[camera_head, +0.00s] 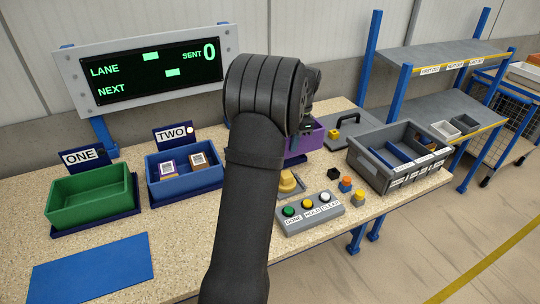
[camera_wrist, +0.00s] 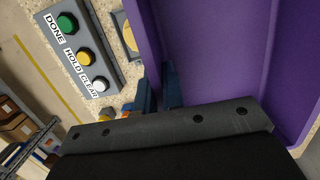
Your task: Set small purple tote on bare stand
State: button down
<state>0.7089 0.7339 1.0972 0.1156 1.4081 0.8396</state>
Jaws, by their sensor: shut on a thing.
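The small purple tote (camera_head: 305,140) shows partly behind my arm in the head view, right of the middle of the table. In the wrist view the purple tote (camera_wrist: 225,50) fills the upper right, seen into its inside. My gripper (camera_wrist: 168,88) is shut on the tote's wall; the fingers are mostly hidden behind the gripper body. In the head view the fingers are hidden by my arm. I cannot tell whether the tote touches the table. I cannot make out a bare stand; my arm covers part of the table behind it.
A green tote (camera_head: 90,196) stands by sign ONE and a blue tote (camera_head: 183,180), holding two boxes, by sign TWO. A button box (camera_head: 310,212), small blocks, a grey divided bin (camera_head: 372,170) and a handled grey plate (camera_head: 345,138) lie right. A blue mat (camera_head: 92,270) lies front left.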

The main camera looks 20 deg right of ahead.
jog(key=w+a+f, duration=0.1)
jog(key=w, duration=0.1)
jog(key=w+a+f, duration=0.1)
jog(key=w+f, duration=0.1)
jog(key=w+a+f, duration=0.1)
jog(key=w+f, duration=0.1)
jog(key=w, duration=0.1)
jog(key=shift+a, duration=0.4)
jog(key=shift+f, duration=1.85)
jog(key=shift+f, duration=0.15)
jog(key=c, duration=1.5)
grip_release()
jog(key=shift+c, duration=0.2)
jog(key=r, duration=0.4)
jog(key=d+r, duration=0.1)
jog(key=r, duration=0.7)
jog(key=shift+d+r, duration=0.1)
jog(key=shift+d, duration=0.3)
